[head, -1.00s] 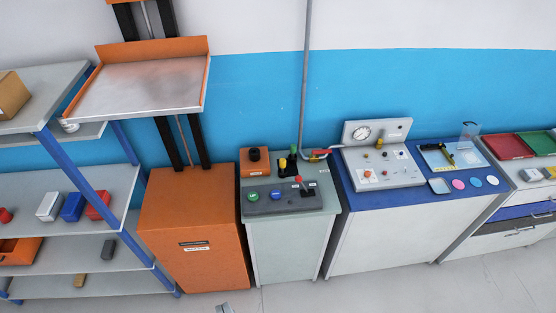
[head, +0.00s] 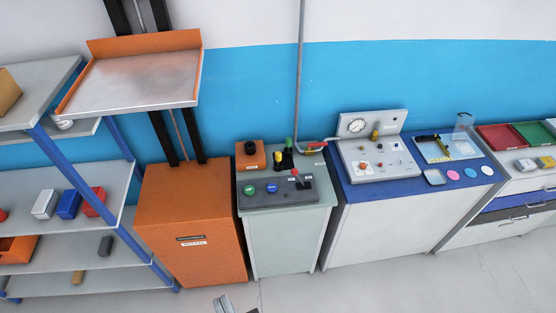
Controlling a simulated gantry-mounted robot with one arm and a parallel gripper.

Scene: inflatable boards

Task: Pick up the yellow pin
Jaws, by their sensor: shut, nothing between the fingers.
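A small yellow pin-like piece (head: 278,157) stands in a black holder on the grey-green cabinet (head: 290,235), beside a taller green-topped piece (head: 288,143). Another small yellow upright piece (head: 375,135) is on the gauge panel to the right. I cannot tell for certain which one is the yellow pin. My gripper (head: 223,304) shows only partly at the bottom edge, low in front of the orange cabinet. It is shut and empty, well apart from both yellow pieces.
The grey-green cabinet also carries a dark control box (head: 275,193) with buttons and a red-knobbed lever. An orange lift cabinet (head: 190,220) stands left, a shelf rack further left. The blue bench (head: 350,188) and a drawer unit stand right. The floor in front is clear.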

